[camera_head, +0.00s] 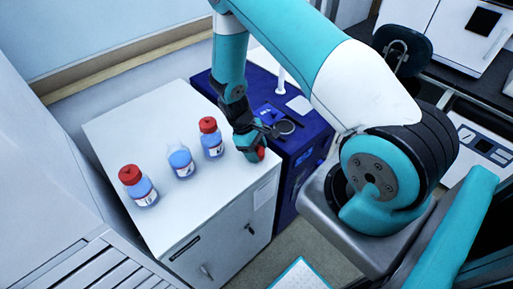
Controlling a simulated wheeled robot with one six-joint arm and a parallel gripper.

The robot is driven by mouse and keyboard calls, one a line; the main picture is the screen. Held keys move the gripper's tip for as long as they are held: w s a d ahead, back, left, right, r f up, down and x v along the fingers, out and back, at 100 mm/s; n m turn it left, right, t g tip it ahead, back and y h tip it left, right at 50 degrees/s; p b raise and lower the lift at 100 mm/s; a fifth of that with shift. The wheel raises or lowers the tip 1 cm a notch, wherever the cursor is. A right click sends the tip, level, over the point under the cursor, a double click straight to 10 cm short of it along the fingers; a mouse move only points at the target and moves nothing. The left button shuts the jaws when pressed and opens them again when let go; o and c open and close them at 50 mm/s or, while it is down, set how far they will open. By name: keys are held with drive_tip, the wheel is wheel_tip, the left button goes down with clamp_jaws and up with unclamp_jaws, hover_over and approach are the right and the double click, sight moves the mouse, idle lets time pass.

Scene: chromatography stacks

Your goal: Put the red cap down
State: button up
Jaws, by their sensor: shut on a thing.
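My gripper (257,143) is over the right side of the white cabinet top, pointing down. It is shut on a red cap (260,154), mostly hidden by the gripper; I cannot tell whether the cap touches the surface. An uncapped clear bottle with blue liquid (181,162) stands upright on the cabinet, left of my gripper. A bottle with a red cap (212,139) stands between it and my gripper. Another red-capped bottle (138,187) stands at the left.
The white cabinet top (187,219) is bare in front of the bottles. A dark blue unit (305,147) with small items on top adjoins its right side. A wall closes off the left and back. A dark stool (402,45) stands at the back right.

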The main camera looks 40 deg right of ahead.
drive_tip(key=shift+f, duration=0.1)
drive_tip(key=shift+f+b, duration=0.55)
drive_tip(key=shift+b, duration=0.05)
drive_tip(key=o, duration=0.9)
drive_tip(key=shift+r, duration=0.1)
